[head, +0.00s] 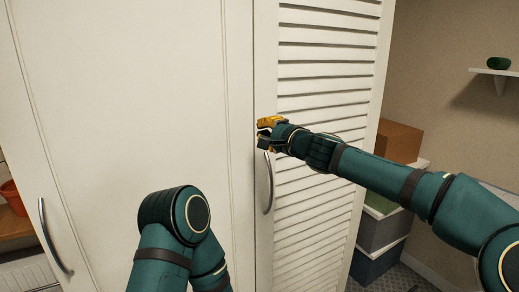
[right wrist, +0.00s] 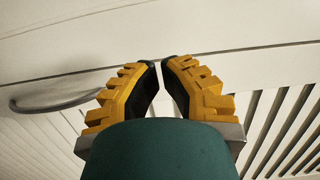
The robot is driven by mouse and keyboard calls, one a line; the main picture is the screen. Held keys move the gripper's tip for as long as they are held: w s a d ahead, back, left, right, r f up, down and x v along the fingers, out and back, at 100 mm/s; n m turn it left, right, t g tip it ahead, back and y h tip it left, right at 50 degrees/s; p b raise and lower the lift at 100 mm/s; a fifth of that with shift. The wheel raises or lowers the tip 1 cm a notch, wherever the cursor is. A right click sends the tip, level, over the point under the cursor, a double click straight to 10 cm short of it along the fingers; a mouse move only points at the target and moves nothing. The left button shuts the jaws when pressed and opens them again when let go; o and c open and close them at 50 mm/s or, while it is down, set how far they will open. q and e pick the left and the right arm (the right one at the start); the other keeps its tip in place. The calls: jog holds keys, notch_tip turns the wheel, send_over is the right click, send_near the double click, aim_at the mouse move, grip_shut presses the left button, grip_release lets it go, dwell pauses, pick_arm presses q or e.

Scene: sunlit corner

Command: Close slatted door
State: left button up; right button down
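The white slatted door (head: 320,88) stands at the right of the cabinet in the head view, with its left edge along the plain door. Only a narrow seam shows between them; I cannot tell whether it is fully flush. Its curved metal handle (head: 268,185) is near that left edge and also shows in the right wrist view (right wrist: 60,104). My right gripper (head: 262,133) is at the door's left edge, just above the handle, not around it. In the right wrist view its yellow fingertips (right wrist: 160,62) are almost together, with nothing between them. My left gripper is out of view.
A plain white door (head: 120,90) with a handle (head: 50,238) is at the left. Boxes (head: 385,228) stand right of the cabinet, under my right arm. A wall shelf (head: 495,73) holds a dark green object (head: 498,63).

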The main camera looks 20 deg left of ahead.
jog(key=shift+s+d+r, duration=0.15)
jog(key=shift+s+d, duration=0.05)
jog(key=shift+s, duration=1.15)
jog(key=shift+s+d+r, duration=0.1)
jog(key=shift+s+d, duration=0.05)
jog(key=shift+s, duration=1.15)
